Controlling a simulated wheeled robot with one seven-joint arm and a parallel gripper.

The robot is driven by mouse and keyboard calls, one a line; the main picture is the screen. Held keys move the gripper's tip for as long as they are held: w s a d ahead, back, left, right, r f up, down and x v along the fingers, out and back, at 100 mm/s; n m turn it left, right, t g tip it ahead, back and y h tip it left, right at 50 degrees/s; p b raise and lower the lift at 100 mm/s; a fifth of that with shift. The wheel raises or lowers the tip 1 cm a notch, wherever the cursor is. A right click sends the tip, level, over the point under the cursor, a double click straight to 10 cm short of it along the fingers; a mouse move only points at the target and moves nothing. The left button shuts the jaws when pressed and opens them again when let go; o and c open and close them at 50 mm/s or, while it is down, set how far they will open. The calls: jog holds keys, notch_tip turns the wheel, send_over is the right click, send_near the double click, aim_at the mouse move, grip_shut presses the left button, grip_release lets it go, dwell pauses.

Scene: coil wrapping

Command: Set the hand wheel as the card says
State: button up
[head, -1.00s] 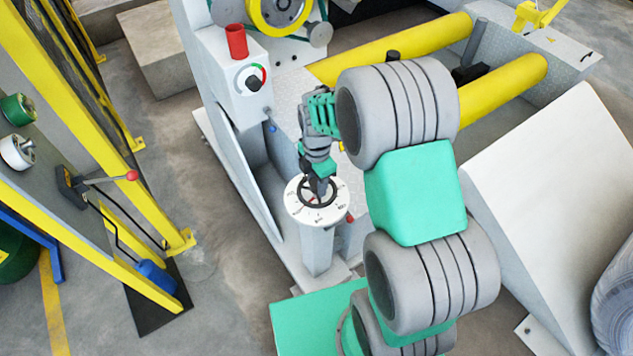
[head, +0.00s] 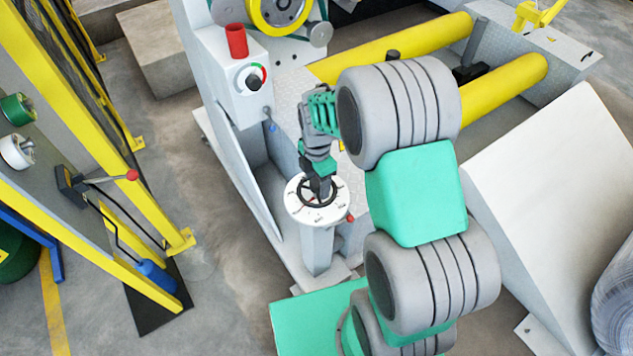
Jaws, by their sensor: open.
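The hand wheel (head: 304,199) is a small dark ring on a white round dial plate (head: 296,208) with marks and small lettering, too small to read. The plate tops a pale pedestal (head: 318,250). A red knob (head: 351,218) sits at the plate's right edge. My gripper (head: 320,188) points down over the wheel's middle and hides part of it. Its fingers are at the wheel, open; I cannot tell whether they touch it. I do not make out the card in this view.
A grey box with a red cylinder (head: 236,42) and a dial knob (head: 251,78) stands behind the pedestal. Yellow rollers (head: 400,48) lie behind my arm. A yellow-framed fence (head: 100,130) and a red-tipped lever (head: 132,175) stand left. Bare floor lies between.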

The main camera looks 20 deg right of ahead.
aim_at(317, 182)
notch_tip(317, 182, up, 8)
jog(key=shift+f, duration=0.25)
jog(key=m, duration=0.6)
jog(key=s+m+g, duration=0.1)
jog(key=s+m, duration=1.1)
jog(key=m, duration=0.3)
notch_tip(317, 182, up, 16)
jog(key=s+t+p, duration=0.1)
jog(key=t+p, duration=0.3)
jog(key=shift+s+a, duration=0.2)
jog(key=shift+s, duration=0.2)
